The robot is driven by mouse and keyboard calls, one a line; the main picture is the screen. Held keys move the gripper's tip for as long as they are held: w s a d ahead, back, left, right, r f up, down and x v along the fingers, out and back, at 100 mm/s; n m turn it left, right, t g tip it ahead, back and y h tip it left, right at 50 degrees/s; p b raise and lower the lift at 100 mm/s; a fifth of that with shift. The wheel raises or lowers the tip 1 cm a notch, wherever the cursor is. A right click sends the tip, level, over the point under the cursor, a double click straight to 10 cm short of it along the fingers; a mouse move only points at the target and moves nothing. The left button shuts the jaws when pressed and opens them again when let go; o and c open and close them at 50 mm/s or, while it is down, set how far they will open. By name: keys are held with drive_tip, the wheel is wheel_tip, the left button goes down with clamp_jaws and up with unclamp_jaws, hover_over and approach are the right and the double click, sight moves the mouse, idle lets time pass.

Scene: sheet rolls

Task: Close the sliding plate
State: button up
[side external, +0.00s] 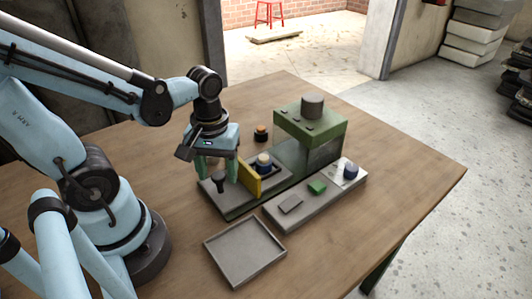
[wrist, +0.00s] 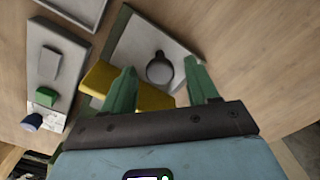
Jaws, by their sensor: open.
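The sliding plate (side external: 207,192) is a flat grey plate with an upright dark knob (side external: 219,180), on the near left part of the green machine's base. In the wrist view the plate (wrist: 140,40) looks pale and the round knob (wrist: 160,68) shows between my fingertips. My gripper (side external: 217,174) points down over the plate with its green fingers apart, one on each side of the knob; I cannot tell whether either touches it. A yellow upright panel (side external: 249,180) stands just right of my gripper. It also shows in the wrist view (wrist: 152,97), partly behind a finger.
The green machine head (side external: 310,124) with a grey cylinder on top rises behind right. A dark and tan round piece (side external: 265,162) sits beyond the yellow panel. A grey strip (side external: 275,214) with several small blocks and an empty shallow tray (side external: 244,254) lie in front.

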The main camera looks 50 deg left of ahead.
clamp_jaws()
idle(0.3)
drive_tip(key=shift+w, duration=0.1)
drive_tip(key=w, duration=1.4)
unclamp_jaws()
drive_tip(key=shift+s, duration=0.1)
drive_tip(key=shift+r, duration=0.1)
wheel_tip(320, 180, up, 12)
idle(0.6)
